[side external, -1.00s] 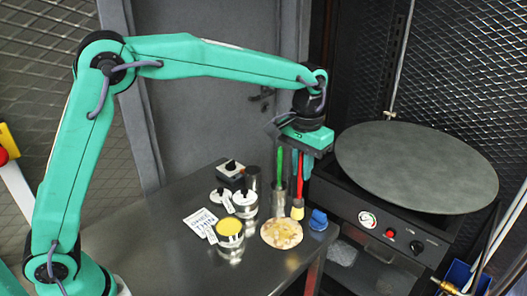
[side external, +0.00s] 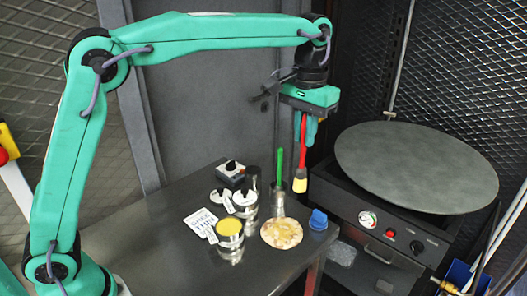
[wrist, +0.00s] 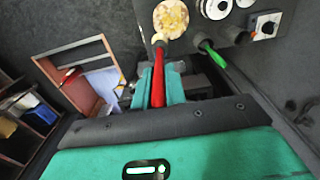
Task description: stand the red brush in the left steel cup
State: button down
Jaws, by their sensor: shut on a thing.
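My gripper (side external: 306,117) is shut on the red brush (side external: 302,150) by its handle. The brush hangs upright, with its pale yellow bristles (side external: 300,185) down, in the air above the table's right end. In the wrist view the red handle (wrist: 158,88) runs away from the jaws towards the flatbread. A steel cup (side external: 278,198) holds a green-handled brush (side external: 280,165) upright, just left of the red brush's bristles. Another steel cup (side external: 253,172) stands farther left and back, partly hidden by a white-lidded tin; its inside cannot be seen.
A flatbread (side external: 282,233) lies in front of the cups, with a blue object (side external: 318,219) at its right. An open tin of yellow stuff (side external: 229,228), white-lidded tins and label cards (side external: 200,221) stand or lie left. A round griddle (side external: 415,165) is at right.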

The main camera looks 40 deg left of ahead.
notch_tip(320, 180, up, 6)
jog(key=shift+r, duration=0.2)
jog(key=w+a+t, duration=0.1)
jog(key=w+a, duration=0.2)
jog(key=a, duration=0.9)
jog(key=w+a, duration=0.3)
jog(key=a, duration=0.8)
notch_tip(320, 180, down, 11)
jog(key=shift+f, duration=0.35)
notch_tip(320, 180, down, 10)
jog(key=shift+r, duration=0.25)
dwell(0.3)
